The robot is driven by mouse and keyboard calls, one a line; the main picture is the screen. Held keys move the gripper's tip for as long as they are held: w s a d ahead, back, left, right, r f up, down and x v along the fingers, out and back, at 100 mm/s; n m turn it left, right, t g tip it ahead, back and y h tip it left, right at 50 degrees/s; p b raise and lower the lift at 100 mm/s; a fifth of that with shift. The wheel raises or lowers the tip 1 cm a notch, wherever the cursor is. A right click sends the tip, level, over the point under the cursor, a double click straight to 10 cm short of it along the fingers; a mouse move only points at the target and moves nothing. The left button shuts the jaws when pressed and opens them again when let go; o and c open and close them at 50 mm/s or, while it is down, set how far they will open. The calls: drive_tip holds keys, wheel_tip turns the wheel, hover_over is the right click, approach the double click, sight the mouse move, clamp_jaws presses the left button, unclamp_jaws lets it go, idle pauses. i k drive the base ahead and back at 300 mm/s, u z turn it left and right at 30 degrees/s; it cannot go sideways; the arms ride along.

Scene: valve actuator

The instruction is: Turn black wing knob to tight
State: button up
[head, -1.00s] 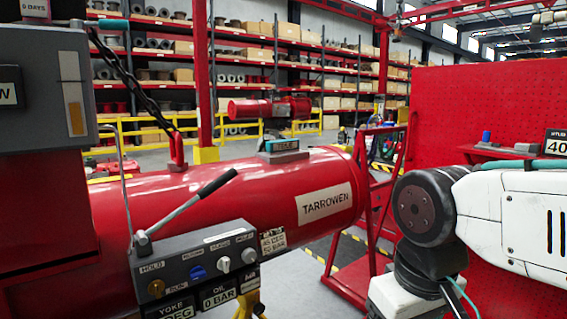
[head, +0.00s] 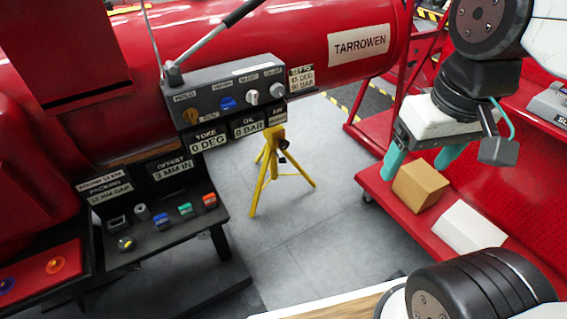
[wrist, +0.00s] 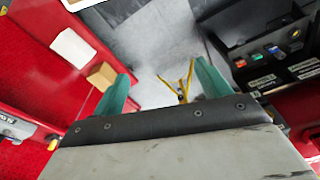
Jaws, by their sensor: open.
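A small black part (head: 283,146), which looks like the wing knob, sits at the top of a yellow tripod stand (head: 272,170) in the head view. Its wings and setting are too small to tell. The tripod (wrist: 182,83) also shows in the wrist view, between and beyond the fingertips. My gripper (head: 420,161) is open and empty, with teal fingers pointing down, to the right of the tripod and apart from it. It also shows in the wrist view (wrist: 162,80).
A grey valve box (head: 225,98) with a lever and several knobs stands above and left of the tripod. A red bench (head: 375,184) carries a cardboard box (head: 420,184) near my gripper. A black shelf (head: 165,240) is at left. Grey floor lies open around the tripod.

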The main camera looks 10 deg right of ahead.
sight(282, 161)
drive_tip(key=u, duration=0.05)
drive_tip(key=k, duration=1.1)
drive_tip(key=z, duration=1.25)
drive_tip(key=i, duration=1.3)
drive_tip(key=u, duration=1)
drive_tip(key=i, duration=1.15)
drive_tip(key=u, duration=0.25)
